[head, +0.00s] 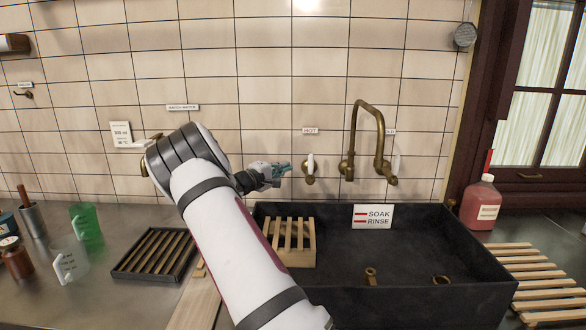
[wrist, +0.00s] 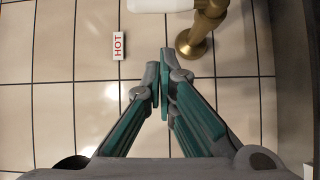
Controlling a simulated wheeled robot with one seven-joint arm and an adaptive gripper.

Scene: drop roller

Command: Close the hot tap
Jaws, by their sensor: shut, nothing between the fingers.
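The hot tap (head: 310,168) is on the tiled wall above the sink, under a small HOT label (head: 310,131). It has a brass body and a white lever that stands upright in the head view. In the wrist view its white lever (wrist: 160,5) and brass body (wrist: 197,38) show at the top edge, partly cut off. My gripper (head: 284,169) is just left of the tap, apart from it. In the wrist view my gripper (wrist: 164,85) has its fingertips together with nothing between them. The HOT label (wrist: 119,46) also shows there.
A curved brass spout (head: 378,120) rises right of the hot tap. Below is a dark sink (head: 420,245) with a wooden rack (head: 297,240) and a SOAK/RINSE sign (head: 373,216). A bottle of red liquid (head: 481,205) stands at right. Cups (head: 70,259) stand at left.

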